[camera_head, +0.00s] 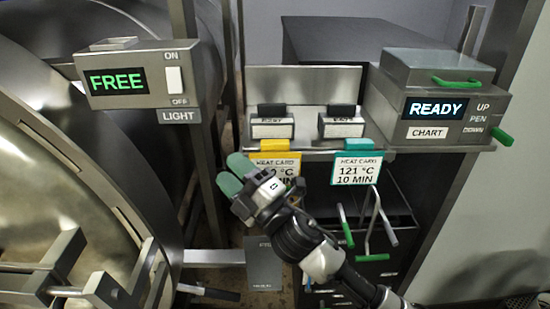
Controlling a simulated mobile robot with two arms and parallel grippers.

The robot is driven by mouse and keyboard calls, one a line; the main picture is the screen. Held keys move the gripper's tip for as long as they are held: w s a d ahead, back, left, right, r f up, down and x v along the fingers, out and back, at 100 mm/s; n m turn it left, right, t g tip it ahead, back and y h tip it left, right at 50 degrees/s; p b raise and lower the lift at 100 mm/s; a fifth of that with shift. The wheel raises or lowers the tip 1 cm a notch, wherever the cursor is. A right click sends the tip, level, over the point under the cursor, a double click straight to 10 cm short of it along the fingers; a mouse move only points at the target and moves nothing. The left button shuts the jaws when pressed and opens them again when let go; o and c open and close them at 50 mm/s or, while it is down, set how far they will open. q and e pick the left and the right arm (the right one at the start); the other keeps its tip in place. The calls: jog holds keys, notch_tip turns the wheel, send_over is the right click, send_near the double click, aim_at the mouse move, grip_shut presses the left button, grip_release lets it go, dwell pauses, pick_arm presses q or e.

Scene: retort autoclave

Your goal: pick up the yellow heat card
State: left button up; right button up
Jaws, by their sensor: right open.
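The yellow heat card (281,147) hangs at the front edge of the steel shelf, left of the teal heat card (357,163). It has a yellow top and a white printed face, and my right gripper hides its lower left part. My right gripper (235,174) has green fingertips and is open, with nothing seen between them. Its fingertips are just left of the yellow card and overlap it in the picture; I cannot tell whether they touch it. My left gripper is not in view.
A light switch box (139,85) reading FREE stands at the left beside the big round autoclave door (60,190). A chart box (439,100) reading READY stands at the right. Two small labelled blocks (272,123) sit on the shelf. Tools with green handles (345,227) hang below.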

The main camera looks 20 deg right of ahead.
jog(key=a+r+n+g+y, duration=0.5)
jog(key=n+g+y, duration=0.35)
jog(key=n, duration=0.55)
jog(key=n+g+h, duration=1)
jog(key=n+h, duration=0.4)
jog(key=h, duration=0.3)
send_near(277, 143)
jog(key=shift+s+a+f+t, duration=0.15)
jog(key=shift+a+f, duration=0.1)
jog(key=shift+f, duration=0.2)
jog(key=shift+s+a+f+t, duration=0.15)
jog(key=shift+a+f, duration=0.1)
jog(key=shift+f, duration=0.55)
jog(key=p+x, duration=0.1)
jog(key=x, duration=0.3)
jog(key=shift+w+a+f, duration=0.15)
jog(key=shift+w+f, duration=0.05)
jog(key=shift+f, duration=0.05)
jog(key=p+x, duration=0.3)
jog(key=x, duration=0.1)
jog(key=shift+w+a+f, duration=0.1)
jog(key=shift+a+f, duration=0.05)
jog(key=shift+f, duration=0.25)
jog(key=shift+a+f, duration=0.1)
jog(key=shift+f, duration=0.15)
jog(key=c, duration=0.7)
